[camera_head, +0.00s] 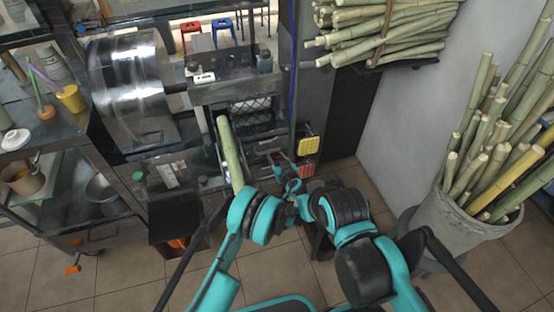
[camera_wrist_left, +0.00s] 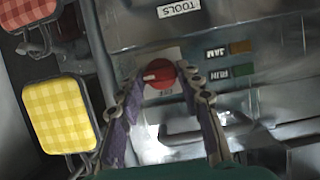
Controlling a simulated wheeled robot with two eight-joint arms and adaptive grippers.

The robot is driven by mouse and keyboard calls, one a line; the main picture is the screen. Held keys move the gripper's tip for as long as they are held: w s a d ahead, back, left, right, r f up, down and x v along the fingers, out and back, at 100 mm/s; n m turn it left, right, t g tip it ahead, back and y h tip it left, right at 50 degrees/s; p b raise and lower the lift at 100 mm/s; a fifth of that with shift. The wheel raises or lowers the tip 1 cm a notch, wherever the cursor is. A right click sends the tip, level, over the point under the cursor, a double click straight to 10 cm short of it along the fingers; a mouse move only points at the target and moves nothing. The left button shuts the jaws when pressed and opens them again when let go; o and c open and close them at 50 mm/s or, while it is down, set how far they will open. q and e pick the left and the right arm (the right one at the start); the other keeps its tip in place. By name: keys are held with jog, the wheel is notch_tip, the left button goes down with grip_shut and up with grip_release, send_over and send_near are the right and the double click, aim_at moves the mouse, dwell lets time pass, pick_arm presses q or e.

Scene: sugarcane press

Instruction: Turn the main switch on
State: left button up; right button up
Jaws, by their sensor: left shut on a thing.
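The main switch looks like a round red knob (camera_wrist_left: 158,74) with a white mark, on a pale plate on the machine's metal panel. In the left wrist view, my left gripper (camera_wrist_left: 160,84) has one finger on each side of the knob and is shut on it. In the head view, my left gripper (camera_head: 284,172) reaches the front of the press machine (camera_head: 228,92), just left of the yellow and red pads. The knob cannot be made out there.
A yellow checked pad (camera_wrist_left: 60,115) and a red checked pad (camera_wrist_left: 27,10) stick out beside the knob. A "TOOLS" label (camera_wrist_left: 179,9) and green and orange indicators are on the panel. A cane stalk (camera_head: 230,153) leans close to the left gripper. A bucket of canes (camera_head: 462,226) stands right.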

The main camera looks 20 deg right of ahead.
pick_arm(q)
jog(key=o, duration=0.9)
